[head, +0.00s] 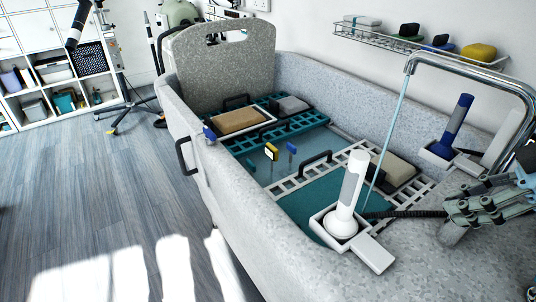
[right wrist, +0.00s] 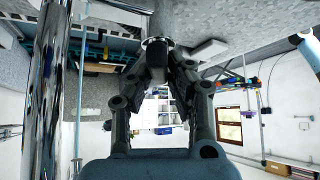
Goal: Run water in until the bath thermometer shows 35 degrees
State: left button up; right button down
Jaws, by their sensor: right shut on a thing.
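The grey speckled bath (head: 235,215) holds shallow clear water (head: 305,150). A thin pale stream (head: 391,130) falls from the chrome spout (head: 465,68) into the near end; the chrome pipe also shows in the right wrist view (right wrist: 48,90). A small yellow-and-dark piece (head: 271,151) and a small blue piece (head: 291,148) show at the water. I cannot tell which is the bath thermometer, and no reading is legible. My right gripper (head: 462,209) is at the bath's right end, shut on a dark knob-like part (right wrist: 157,57), mostly hidden between the fingers. My left gripper is out of view.
A blue-handled one (head: 459,120) stands on the far rim. A tan sponge (head: 240,121) lies on the teal rack. A wire shelf (head: 425,46) hangs above.

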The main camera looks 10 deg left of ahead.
jog(key=shift+r+m+t+p, duration=0.1)
jog(key=shift+m+t+p, duration=0.2)
jog(key=shift+m+p, duration=0.3)
jog(key=shift+m+t+h+p, duration=0.4)
jog(key=shift+m+p, duration=0.3)
jog(key=shift+p, duration=0.35)
jog(key=shift+w+d, duration=0.1)
jog(key=shift+m+t+p, duration=0.4)
jog(key=shift+m+p, duration=0.1)
jog(key=shift+p, duration=0.25)
jog(key=shift+m+t+h+p, duration=0.5)
jog(key=shift+m+h+p, duration=0.2)
jog(key=shift+m+p, duration=0.4)
jog(key=c, duration=1.2)
grip_release()
jog(key=shift+d, duration=0.1)
jog(key=shift+o, duration=0.2)
